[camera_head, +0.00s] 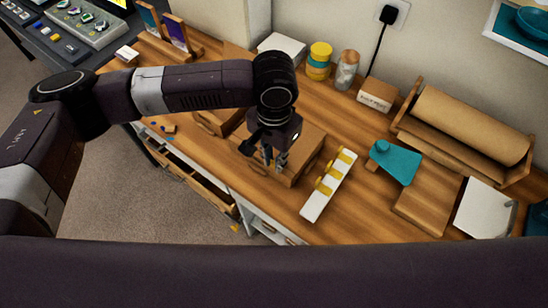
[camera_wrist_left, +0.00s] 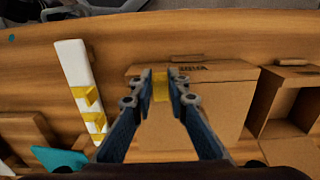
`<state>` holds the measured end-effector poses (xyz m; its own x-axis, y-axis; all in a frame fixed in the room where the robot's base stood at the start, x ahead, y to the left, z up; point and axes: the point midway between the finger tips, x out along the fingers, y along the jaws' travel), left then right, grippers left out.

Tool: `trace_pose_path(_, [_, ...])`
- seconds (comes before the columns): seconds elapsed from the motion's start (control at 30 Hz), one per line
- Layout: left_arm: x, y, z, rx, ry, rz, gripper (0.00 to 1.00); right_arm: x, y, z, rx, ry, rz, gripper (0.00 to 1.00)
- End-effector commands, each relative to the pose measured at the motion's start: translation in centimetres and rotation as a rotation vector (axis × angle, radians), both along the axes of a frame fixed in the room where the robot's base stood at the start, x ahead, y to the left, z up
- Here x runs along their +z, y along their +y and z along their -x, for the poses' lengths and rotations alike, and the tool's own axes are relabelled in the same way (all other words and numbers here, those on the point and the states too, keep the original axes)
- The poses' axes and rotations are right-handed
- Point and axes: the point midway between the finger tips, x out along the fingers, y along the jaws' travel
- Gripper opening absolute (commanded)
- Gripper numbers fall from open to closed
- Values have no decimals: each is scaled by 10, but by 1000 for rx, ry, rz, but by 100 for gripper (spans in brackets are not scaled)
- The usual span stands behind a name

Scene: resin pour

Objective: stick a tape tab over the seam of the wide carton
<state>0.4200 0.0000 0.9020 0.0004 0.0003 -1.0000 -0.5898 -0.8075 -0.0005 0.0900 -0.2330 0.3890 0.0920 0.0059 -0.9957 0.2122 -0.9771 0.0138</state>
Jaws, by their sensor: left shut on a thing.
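The wide carton (camera_head: 307,150) is a brown cardboard box on the wooden bench, under my left gripper (camera_head: 273,163). It also shows in the left wrist view (camera_wrist_left: 205,122), partly hidden by the fingers. My left gripper (camera_wrist_left: 160,88) is shut on a small yellow tape tab (camera_wrist_left: 160,90), over the carton's top near one edge. Whether the tab touches the carton cannot be told. A white strip (camera_head: 318,203) with more yellow tape tabs (camera_head: 324,185) lies beside the carton; the strip also shows in the left wrist view (camera_wrist_left: 71,62). My right gripper is not in view.
An open carton (camera_wrist_left: 287,95) stands close beside the wide carton. A teal tape dispenser-like object (camera_head: 396,163), a brown paper roll (camera_head: 470,127) and a small box (camera_head: 378,94) stand to the right. Jars (camera_head: 319,62) stand at the wall. An open drawer (camera_head: 205,187) projects from the bench front.

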Motion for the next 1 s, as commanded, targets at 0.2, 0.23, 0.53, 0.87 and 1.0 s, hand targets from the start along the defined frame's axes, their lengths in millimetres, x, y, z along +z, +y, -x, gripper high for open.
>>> trace_pose_path(0.2, [-2, 0, 0, 0, 0, 0, 9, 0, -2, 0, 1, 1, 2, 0])
trace_pose_path(0.23, [-2, 0, 0, 0, 0, 0, 9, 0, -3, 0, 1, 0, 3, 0])
trace_pose_path(0.53, [-6, 0, 0, 0, 0, 0, 9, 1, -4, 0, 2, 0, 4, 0])
trace_pose_path(0.87, [-7, 0, 0, 0, 0, 0, 9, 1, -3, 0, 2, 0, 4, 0])
trace_pose_path(1.0, [-7, 0, 0, 0, 0, 0, 21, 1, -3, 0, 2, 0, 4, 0])
